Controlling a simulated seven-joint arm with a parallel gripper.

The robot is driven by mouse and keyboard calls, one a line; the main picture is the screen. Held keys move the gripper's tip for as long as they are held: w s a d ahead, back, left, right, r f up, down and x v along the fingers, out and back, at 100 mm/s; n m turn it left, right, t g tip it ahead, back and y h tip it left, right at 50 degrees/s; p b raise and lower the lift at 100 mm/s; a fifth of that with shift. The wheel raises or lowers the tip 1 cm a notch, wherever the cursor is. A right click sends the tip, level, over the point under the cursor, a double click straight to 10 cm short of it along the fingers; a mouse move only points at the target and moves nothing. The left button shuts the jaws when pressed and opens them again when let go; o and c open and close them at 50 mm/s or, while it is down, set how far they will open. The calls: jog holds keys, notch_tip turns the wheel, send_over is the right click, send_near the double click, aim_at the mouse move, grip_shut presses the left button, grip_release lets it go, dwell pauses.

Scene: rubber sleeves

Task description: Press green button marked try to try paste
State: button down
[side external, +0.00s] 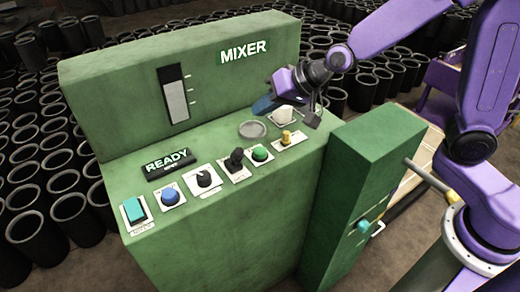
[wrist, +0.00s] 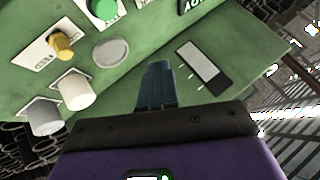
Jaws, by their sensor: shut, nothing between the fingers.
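The green button (side external: 260,153) is a round dome on a white plate on the green mixer's (side external: 230,190) sloping panel, right of a black joystick. Its plate's lettering is too small to read in the side view. In the wrist view the green button (wrist: 103,8) is at the top edge, partly cut off. My gripper (side external: 264,105) is above the back of the panel, behind the green button and apart from it. In the wrist view my gripper's blue fingers (wrist: 156,75) are together with nothing between them.
A yellow knob (side external: 286,137), white knob (side external: 283,114) and grey disc (side external: 252,130) are near the green button. Left are the joystick (side external: 234,160), black knob (side external: 204,179), blue button (side external: 169,197), teal switch (side external: 134,210) and READY display (side external: 168,164). Black sleeves (side external: 70,215) surround the mixer.

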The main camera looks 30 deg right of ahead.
aim_at(264, 151)
jog(key=shift+f, duration=0.1)
jog(key=shift+f, duration=4.3)
jog(key=shift+f, duration=0.15)
jog(key=shift+f, duration=0.3)
jog(key=shift+f, duration=0.4)
jog(key=shift+r, duration=0.85)
